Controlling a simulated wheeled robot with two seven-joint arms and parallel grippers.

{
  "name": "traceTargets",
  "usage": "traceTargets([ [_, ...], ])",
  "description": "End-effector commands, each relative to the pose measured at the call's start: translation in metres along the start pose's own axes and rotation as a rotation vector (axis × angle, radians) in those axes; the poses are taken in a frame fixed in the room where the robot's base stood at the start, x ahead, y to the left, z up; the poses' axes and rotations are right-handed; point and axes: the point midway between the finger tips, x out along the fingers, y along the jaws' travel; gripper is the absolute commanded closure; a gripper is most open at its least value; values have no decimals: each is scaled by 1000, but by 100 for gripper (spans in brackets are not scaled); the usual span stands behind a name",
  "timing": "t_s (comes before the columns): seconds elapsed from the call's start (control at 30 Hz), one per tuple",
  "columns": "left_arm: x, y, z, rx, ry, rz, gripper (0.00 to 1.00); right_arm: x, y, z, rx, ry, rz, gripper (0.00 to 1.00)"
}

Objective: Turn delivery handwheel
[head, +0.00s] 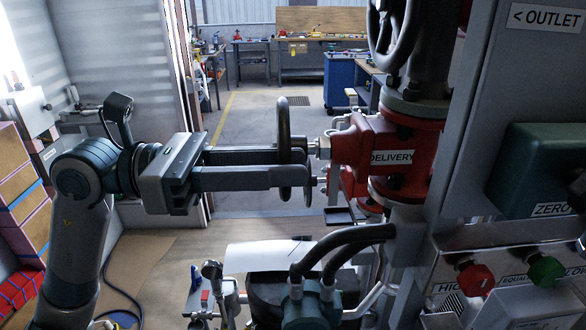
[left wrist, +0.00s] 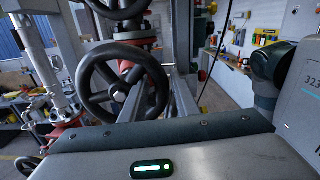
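The delivery handwheel (head: 284,120) is a dark ring seen nearly edge-on in the head view. It sits at the left end of the red valve body labelled DELIVERY (head: 390,158). My left gripper (head: 305,167) comes in from the left, its two long dark fingers level and one above the other in the picture. The fingertips reach the wheel and overlap its lower half. I cannot tell whether they press on the rim. My right gripper is not in view.
Another dark handwheel (head: 398,40) stands above the red valve. A grey panel (head: 500,80) with red (head: 477,279) and green (head: 546,269) knobs fills the right side. Dark curved hoses (head: 345,245) lie below the valve. Open floor (head: 240,115) stretches behind toward workbenches.

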Motion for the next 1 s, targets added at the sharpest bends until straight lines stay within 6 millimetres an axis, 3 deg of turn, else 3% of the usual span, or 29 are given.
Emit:
traceTargets([
  [0.2, -17, 3, -2, 0, 1, 11, 69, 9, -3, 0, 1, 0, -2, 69],
  [0.67, -21, 3, -1, -1, 1, 10, 69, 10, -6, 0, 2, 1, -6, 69],
  [1.0, -44, 3, -3, -1, 3, 10, 69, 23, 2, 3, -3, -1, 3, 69],
])
